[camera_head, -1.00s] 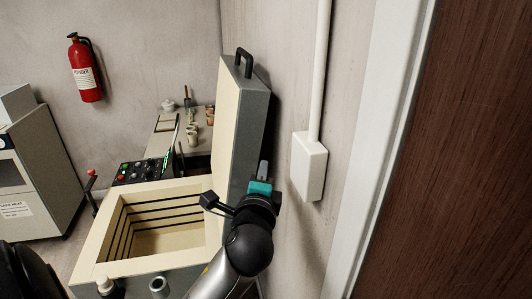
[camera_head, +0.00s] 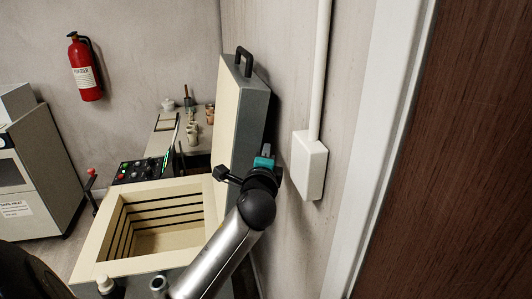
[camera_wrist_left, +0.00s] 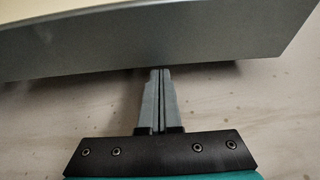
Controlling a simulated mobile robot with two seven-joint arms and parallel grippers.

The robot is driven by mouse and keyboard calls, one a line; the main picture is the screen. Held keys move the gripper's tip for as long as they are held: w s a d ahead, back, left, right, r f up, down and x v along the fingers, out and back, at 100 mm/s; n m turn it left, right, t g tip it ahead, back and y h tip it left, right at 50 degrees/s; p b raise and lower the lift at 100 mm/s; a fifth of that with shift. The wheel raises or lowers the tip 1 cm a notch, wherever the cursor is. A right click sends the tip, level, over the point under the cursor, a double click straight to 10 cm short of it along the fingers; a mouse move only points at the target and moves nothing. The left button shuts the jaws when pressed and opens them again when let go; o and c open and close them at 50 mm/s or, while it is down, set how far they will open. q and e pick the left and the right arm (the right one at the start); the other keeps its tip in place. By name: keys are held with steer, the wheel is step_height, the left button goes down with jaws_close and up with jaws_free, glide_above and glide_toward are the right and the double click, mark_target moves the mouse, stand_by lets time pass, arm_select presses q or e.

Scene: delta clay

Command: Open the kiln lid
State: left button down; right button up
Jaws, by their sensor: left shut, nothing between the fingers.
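The kiln (camera_head: 90,262) stands at lower centre in the head view, its square chamber (camera_head: 165,240) uncovered. The kiln lid (camera_head: 228,120) stands upright at the chamber's right side, cream inner face to the left, grey outside to the right, black handle (camera_head: 244,60) on top. My left gripper (camera_head: 267,149) is shut and empty beside the lid's grey side, near the wall. In the left wrist view its fingers (camera_wrist_left: 160,75) are together, pointing at the lid's grey edge (camera_wrist_left: 190,42); I cannot tell whether they touch. My right gripper is not in view.
A wall box with conduit (camera_head: 309,165) is close to the right of the gripper. A control panel (camera_head: 142,171) and a shelf of pots (camera_head: 192,133) are behind the kiln. A fire extinguisher (camera_head: 85,70) hangs on the back wall.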

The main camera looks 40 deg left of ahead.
arm_select(q)
steer(key=shift+s+a, duration=0.1)
steer(key=s+a+r+n+y, duration=0.1)
steer(key=s+a+n, duration=0.2)
steer(key=s+a, duration=0.5)
steer(key=shift+s+r+n+t+p, duration=0.25)
steer(key=shift+s+n+t+p, duration=0.15)
steer(key=shift+s, duration=0.55)
steer(key=shift+d, duration=0.1)
